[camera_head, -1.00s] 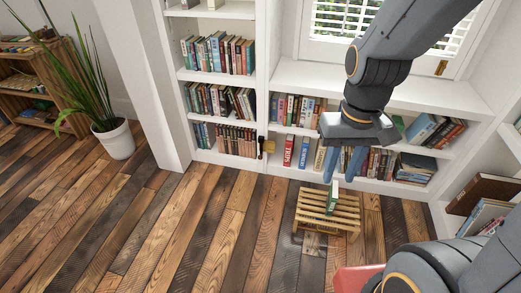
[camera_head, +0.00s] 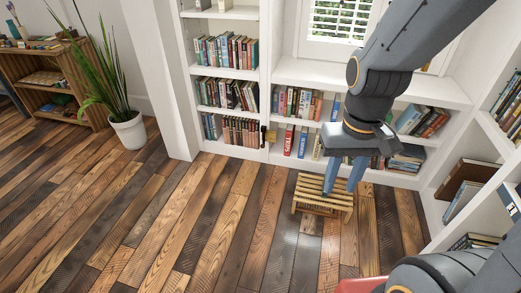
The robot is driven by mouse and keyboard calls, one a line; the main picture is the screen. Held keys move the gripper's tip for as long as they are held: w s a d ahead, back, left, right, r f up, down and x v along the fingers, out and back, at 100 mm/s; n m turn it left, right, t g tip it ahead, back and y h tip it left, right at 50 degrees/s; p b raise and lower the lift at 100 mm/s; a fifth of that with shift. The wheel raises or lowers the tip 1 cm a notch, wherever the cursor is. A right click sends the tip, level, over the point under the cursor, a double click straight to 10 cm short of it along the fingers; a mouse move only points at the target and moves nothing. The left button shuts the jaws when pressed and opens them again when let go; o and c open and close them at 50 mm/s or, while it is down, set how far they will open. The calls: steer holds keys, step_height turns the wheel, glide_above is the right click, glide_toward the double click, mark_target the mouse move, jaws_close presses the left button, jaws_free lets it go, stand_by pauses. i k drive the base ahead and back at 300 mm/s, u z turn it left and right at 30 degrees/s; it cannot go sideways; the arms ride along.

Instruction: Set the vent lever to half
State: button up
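My gripper (camera_head: 340,190) hangs in front of the low shelves, over the slatted wooden stool. Its two blue fingers are apart, and I see nothing between them. A small dark fitting with a brass-coloured part (camera_head: 268,136) sits on the upright between the two shelf units, left of my gripper and apart from it. It may be the vent lever, but it is too small to tell, and its setting cannot be read.
The slatted wooden stool (camera_head: 309,190) stands on the plank floor below my gripper. Bookshelves (camera_head: 265,75) line the wall, with a shuttered window above. A potted plant (camera_head: 127,130) and wooden rack (camera_head: 88,103) stand at left. The floor at left and centre is clear.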

mark_target(263, 129)
steer(key=u, duration=0.25)
steer(key=i, duration=1.4)
steer(key=z, duration=0.45)
